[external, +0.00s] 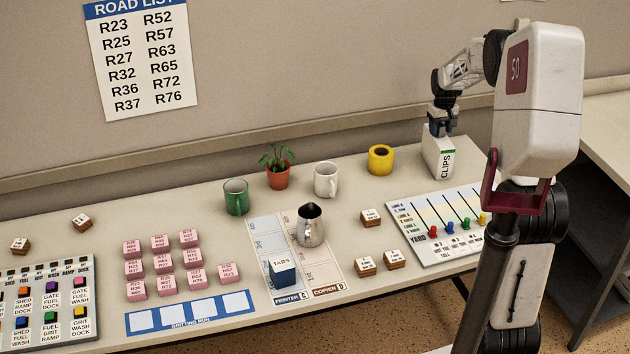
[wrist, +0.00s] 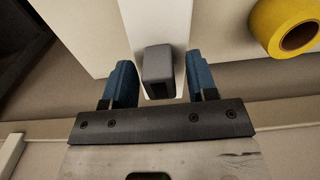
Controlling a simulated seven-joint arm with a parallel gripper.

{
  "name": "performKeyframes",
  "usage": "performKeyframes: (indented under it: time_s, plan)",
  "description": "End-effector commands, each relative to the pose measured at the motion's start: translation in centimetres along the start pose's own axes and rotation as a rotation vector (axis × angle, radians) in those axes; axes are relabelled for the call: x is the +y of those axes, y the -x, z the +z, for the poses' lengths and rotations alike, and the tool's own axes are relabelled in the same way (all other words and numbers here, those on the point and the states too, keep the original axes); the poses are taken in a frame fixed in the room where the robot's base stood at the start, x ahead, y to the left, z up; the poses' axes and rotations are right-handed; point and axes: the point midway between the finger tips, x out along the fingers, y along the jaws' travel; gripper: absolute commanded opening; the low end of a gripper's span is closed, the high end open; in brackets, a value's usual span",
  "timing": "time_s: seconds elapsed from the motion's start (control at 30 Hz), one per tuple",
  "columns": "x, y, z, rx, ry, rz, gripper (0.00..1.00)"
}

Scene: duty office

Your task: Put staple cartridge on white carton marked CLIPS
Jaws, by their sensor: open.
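The white carton marked CLIPS (external: 438,160) stands upright at the back right of the table, and its pale top fills the upper middle of the wrist view (wrist: 155,20). A dark grey block, which looks like the staple cartridge (wrist: 158,72), sits at the near end of the carton's top. My gripper (wrist: 158,64) is open, with one blue finger on each side of the cartridge and visible gaps between. In the external view my gripper (external: 440,121) is just above the carton's top, and the cartridge is hard to make out there.
A yellow roll or cup (external: 380,160) stands left of the carton and also shows in the wrist view (wrist: 289,25). A board with coloured pegs (external: 440,238) lies in front. A white mug (external: 326,180), a potted plant (external: 278,172) and a green mug (external: 236,197) stand farther left.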

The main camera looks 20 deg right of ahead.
Motion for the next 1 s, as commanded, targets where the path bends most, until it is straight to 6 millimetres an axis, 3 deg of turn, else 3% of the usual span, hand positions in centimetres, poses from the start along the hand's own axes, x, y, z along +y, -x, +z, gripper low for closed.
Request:
performKeyframes:
  time_s: [0.6, 1.0]
  plan:
    - [0.0, 8.7, 0.0, 0.002, 0.0, 0.0, 0.53]
    - [0.0, 11.5, 0.0, 0.0, 0.0, 0.0, 0.53]
